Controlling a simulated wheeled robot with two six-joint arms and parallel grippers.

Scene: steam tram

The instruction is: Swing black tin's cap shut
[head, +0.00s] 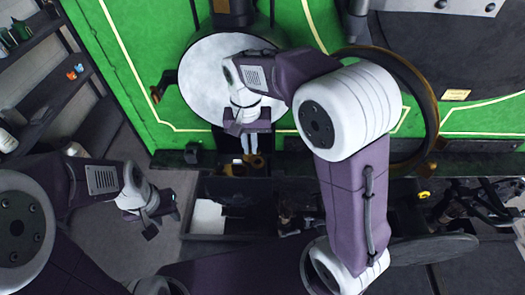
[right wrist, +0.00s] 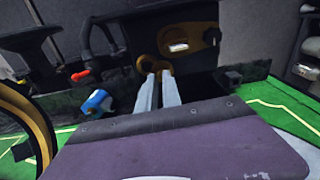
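My right gripper (head: 249,150) points down past the footplate's edge, and its two grey fingers also show in the right wrist view (right wrist: 157,80). The fingers lie almost together, with a thin gap and nothing seen between them. Their tips are at a brass ring-shaped fitting (right wrist: 160,67) on a black box-like body (right wrist: 192,72), which seems to be the black tin. A brass plate with a round knob (right wrist: 212,37) and a pale label sits beyond the tips. Whether this is the cap, and how far it stands open, I cannot tell. My left gripper (head: 163,222) is open and empty at the lower left.
A blue object (right wrist: 97,102) and a red-tipped lever (right wrist: 80,75) are left of my right fingers. Shelves (head: 30,45) stand at the left.

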